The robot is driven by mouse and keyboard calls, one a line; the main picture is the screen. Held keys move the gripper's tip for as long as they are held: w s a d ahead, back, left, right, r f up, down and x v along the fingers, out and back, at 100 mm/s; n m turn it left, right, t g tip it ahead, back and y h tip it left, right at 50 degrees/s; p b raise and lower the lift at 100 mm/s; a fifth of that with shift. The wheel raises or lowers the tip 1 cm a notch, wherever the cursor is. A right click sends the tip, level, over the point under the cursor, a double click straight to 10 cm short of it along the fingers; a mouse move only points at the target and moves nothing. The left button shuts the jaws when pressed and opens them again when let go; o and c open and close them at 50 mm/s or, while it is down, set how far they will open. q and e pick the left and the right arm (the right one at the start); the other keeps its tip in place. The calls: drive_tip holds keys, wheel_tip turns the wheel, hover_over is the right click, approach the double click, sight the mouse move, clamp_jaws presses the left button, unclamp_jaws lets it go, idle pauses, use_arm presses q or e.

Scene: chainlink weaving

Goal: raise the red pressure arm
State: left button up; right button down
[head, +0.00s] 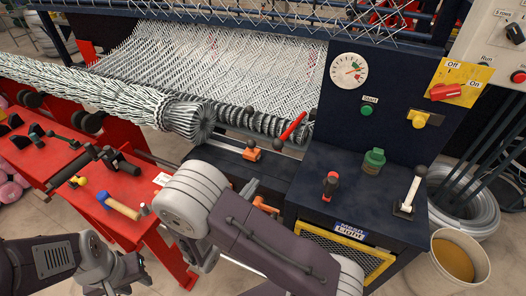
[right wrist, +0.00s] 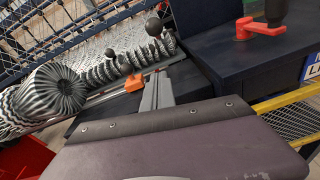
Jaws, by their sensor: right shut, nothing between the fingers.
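The red pressure arm (head: 292,128) shows in the head view as a short red bar, slanting up to the right in front of the roll of woven chainlink. A dark ball knob is beside its lower end. I cannot clearly make out the red bar in the right wrist view. My right gripper (right wrist: 157,88) shows in the right wrist view as two grey fingers shut together, empty, pointing toward the ball knobs (right wrist: 154,27). In the head view its fingers are mostly hidden by my arm. My left gripper (head: 128,270) is low at the left, apart from the machine; its jaws are unclear.
An orange block (head: 252,155) sits on a rail by the roll (head: 190,115). A red bench (head: 100,205) with tools stands left.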

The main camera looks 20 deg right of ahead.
drive_tip(key=x, duration=0.9)
drive_tip(key=shift+d+p, duration=0.2)
drive_tip(key=shift+p, duration=0.15)
drive_tip(key=d+r, duration=0.1)
drive_tip(key=w+d+r+p, duration=0.1)
drive_tip(key=r, duration=0.1)
drive_tip(key=shift+d+r+p, duration=0.1)
drive_tip(key=shift+r+p, duration=0.15)
drive_tip(key=shift+p, duration=0.05)
